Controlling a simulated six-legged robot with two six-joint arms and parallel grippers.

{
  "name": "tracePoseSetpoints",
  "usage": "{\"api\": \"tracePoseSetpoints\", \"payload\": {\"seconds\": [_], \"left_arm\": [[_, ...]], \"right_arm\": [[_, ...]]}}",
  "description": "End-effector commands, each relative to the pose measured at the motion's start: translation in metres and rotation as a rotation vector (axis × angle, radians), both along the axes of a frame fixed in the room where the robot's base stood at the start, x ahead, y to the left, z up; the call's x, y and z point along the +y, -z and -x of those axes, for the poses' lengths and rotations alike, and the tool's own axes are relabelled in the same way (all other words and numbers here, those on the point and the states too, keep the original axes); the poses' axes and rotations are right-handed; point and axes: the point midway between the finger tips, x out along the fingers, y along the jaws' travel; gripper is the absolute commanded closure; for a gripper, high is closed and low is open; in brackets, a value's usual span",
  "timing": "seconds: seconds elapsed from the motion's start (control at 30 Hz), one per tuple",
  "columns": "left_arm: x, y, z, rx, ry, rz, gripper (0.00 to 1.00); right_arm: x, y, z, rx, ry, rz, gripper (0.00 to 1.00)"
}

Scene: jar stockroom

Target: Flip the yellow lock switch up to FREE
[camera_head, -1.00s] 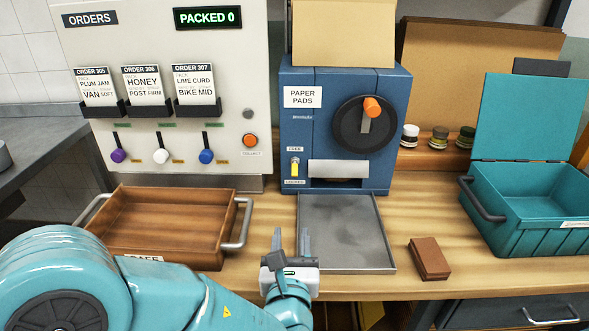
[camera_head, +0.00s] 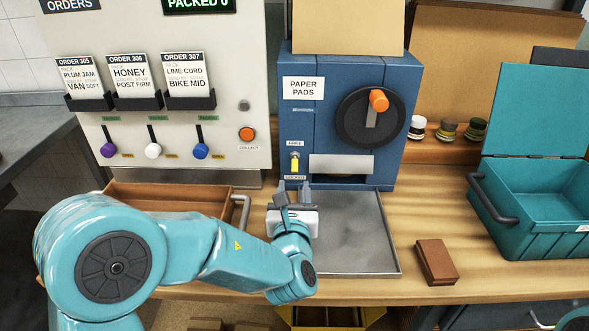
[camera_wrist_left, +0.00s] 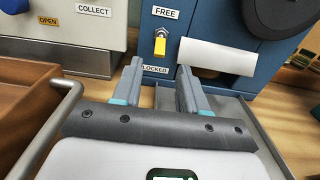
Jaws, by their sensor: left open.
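The yellow lock switch (camera_head: 295,165) is on the lower left front of the blue paper pads machine (camera_head: 330,120). Its FREE label is above it and its LOCKED label below. The yellow part hangs down toward LOCKED; it also shows in the left wrist view (camera_wrist_left: 160,46). My left gripper (camera_head: 292,188) is open and empty, just below and in front of the switch, not touching it as far as I can see. In the left wrist view my left gripper's fingers (camera_wrist_left: 157,85) stand apart, with the switch beyond and between them. My right gripper is not in view.
A metal tray (camera_head: 355,240) lies before the machine. A wooden crate (camera_head: 170,192) with a metal handle is left, partly behind my left arm. A brown block (camera_head: 435,262) and a teal box (camera_head: 540,215) stand right. The orders panel (camera_head: 230,60) rises at left.

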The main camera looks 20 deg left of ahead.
Motion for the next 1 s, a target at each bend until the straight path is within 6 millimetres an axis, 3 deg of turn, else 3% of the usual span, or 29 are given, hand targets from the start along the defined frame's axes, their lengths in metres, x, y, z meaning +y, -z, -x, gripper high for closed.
{"api": "tracePoseSetpoints", "payload": {"seconds": [0.1,0.3,0.5,0.73,0.87,1.0], "left_arm": [[0.009,-0.001,-0.027,0.0,-0.003,0.0,0.57],[0.017,0.0,-0.059,0.0,-0.002,0.0,0.57],[0.021,0.0,-0.071,0.0,0.0,-0.001,0.57],[0.021,0.0,-0.071,0.0,0.0,-0.001,0.57],[0.021,0.0,-0.071,0.0,0.0,0.0,1.0],[0.021,0.0,-0.071,0.0,0.0,0.0,1.0]], "right_arm": [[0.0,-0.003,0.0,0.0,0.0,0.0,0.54],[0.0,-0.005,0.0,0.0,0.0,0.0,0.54],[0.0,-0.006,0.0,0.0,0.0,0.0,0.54],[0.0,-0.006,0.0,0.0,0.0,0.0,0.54],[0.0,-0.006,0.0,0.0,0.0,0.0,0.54],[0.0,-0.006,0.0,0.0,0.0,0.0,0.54]]}}
